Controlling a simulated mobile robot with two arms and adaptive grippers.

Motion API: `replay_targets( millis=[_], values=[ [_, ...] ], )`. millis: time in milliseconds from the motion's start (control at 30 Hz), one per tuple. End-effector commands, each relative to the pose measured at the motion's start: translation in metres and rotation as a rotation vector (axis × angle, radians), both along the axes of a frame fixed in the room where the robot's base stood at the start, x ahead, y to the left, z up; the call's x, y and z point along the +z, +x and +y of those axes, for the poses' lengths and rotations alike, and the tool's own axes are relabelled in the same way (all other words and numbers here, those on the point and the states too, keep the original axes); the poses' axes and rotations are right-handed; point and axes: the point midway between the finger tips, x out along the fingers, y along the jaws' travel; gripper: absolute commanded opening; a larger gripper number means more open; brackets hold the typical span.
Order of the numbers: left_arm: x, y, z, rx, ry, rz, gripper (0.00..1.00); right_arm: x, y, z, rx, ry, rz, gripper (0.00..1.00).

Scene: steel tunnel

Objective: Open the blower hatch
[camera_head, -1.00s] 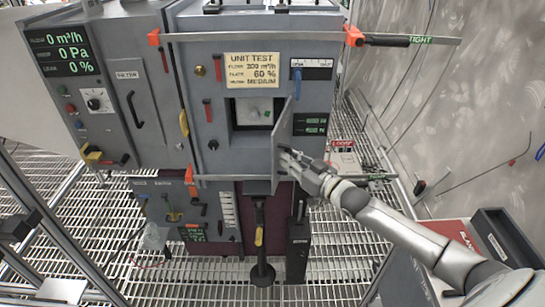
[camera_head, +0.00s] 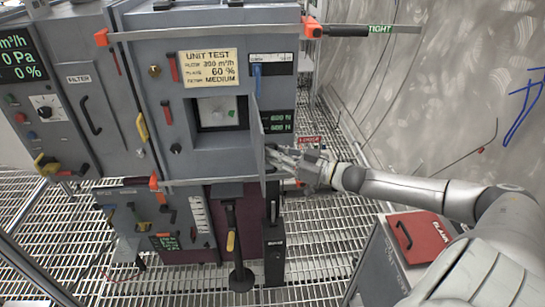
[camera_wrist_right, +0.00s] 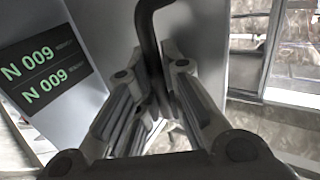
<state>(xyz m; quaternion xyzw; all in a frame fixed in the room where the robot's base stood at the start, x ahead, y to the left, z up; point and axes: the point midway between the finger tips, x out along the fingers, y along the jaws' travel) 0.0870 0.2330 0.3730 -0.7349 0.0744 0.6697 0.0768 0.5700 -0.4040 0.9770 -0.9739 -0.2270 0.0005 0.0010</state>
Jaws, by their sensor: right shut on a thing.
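The blower hatch (camera_head: 259,135) is a thin grey door on the front of the grey unit (camera_head: 155,120). It stands swung out from the square opening (camera_head: 190,115), at the opening's right side, and shows nearly edge-on in the head view. My right gripper (camera_head: 272,158) is at the door's lower right side. In the right wrist view its fingers (camera_wrist_right: 155,85) are closed around a dark bent handle (camera_wrist_right: 148,35) on a grey panel (camera_wrist_right: 98,28). The fingers partly hide the handle's lower part. My left gripper is not in view.
A clamp bar (camera_head: 220,33) with orange ends runs across the unit above the opening. A green-digit display (camera_head: 280,122) sits right of the door. A red-topped box (camera_head: 418,238) stands at the lower right. Metal grating (camera_head: 330,230) lies below.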

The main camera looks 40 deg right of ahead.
Motion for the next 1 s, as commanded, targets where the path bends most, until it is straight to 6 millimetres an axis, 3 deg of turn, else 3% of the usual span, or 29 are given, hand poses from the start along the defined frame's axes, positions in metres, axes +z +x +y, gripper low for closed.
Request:
replay_targets(
  millis=[333, 367, 533, 1000],
  values=[
    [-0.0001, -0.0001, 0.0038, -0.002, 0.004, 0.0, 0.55, -0.0008, -0.0007, 0.0007, 0.003, 0.009, 0.004, 0.0],
    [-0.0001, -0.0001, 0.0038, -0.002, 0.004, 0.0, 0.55, -0.0008, -0.0007, 0.0008, 0.002, 0.009, 0.004, 0.11],
    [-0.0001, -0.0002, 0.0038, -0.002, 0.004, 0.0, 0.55, -0.0005, -0.0005, 0.0005, 0.002, 0.005, 0.003, 0.32],
    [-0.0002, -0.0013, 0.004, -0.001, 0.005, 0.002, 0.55, -0.0011, -0.0063, -0.0029, 0.002, 0.002, 0.003, 0.32]
  ],
)
